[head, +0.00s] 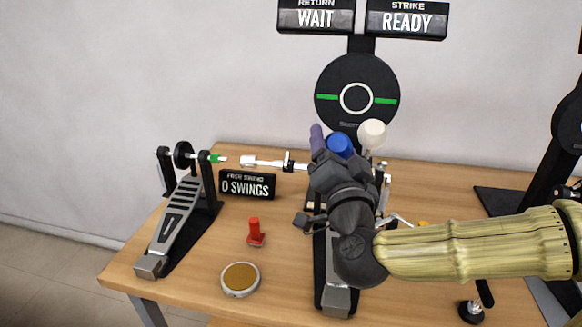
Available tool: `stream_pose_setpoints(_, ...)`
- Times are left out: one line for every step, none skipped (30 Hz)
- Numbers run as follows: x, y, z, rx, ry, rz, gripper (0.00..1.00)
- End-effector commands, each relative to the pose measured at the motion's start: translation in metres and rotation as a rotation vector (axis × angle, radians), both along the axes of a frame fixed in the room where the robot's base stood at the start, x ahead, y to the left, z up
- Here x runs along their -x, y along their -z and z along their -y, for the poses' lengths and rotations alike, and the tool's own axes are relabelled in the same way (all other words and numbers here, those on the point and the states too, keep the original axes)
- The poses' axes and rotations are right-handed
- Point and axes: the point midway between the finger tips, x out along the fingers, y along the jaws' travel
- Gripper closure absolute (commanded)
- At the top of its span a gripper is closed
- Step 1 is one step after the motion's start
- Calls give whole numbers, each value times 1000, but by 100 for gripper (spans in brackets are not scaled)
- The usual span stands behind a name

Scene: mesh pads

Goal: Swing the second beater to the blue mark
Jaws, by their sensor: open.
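A cream beater head (372,133) stands upright in front of the round pad (357,72), just right of my gripper (338,172). A blue rounded piece (340,144) and a purple upright piece (317,138) show just above my gripper; I cannot tell whether the blue piece is the mark. My gripper is open, seen from behind, over the middle pedal (337,300). It hides most of that pedal's upper frame and the beater's shaft. Its fingertips are hidden, and contact with the beater cannot be told.
Another pedal (180,215) stands at left, with a white-tipped rod (262,163) near it. A sign (247,184) reads "0 SWINGS". Upper signs read "WAIT" (315,17) and "READY" (407,21). A red piece (255,233) and round tan disc (240,279) lie on the table (190,300).

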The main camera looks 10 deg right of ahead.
Motion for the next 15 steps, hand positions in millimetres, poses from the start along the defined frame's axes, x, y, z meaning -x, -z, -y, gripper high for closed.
stream_pose_setpoints(3,3,1,-1,1,0,27)
stream_pose_setpoints(5,3,0,-1,1,0,27)
stream_pose_setpoints(7,4,0,-1,1,0,27)
stream_pose_setpoints(9,5,0,0,1,1,27)
stream_pose_setpoints(11,5,0,0,1,1,27)
stream_pose_setpoints(13,6,0,-1,1,0,27)
stream_pose_setpoints(15,6,0,-1,1,0,27)
stream_pose_setpoints(17,6,0,0,1,1,27)
stream_pose_setpoints(20,7,-1,0,1,1,27)
stream_pose_setpoints(22,8,-1,0,1,1,27)
stream_pose_setpoints(23,9,-1,-1,1,0,27)
stream_pose_setpoints(26,10,-1,-1,2,1,27)
stream_pose_setpoints(28,11,-1,-2,1,1,27)
stream_pose_setpoints(29,11,-1,-2,2,0,27)
stream_pose_setpoints(32,12,-1,-2,0,1,27)
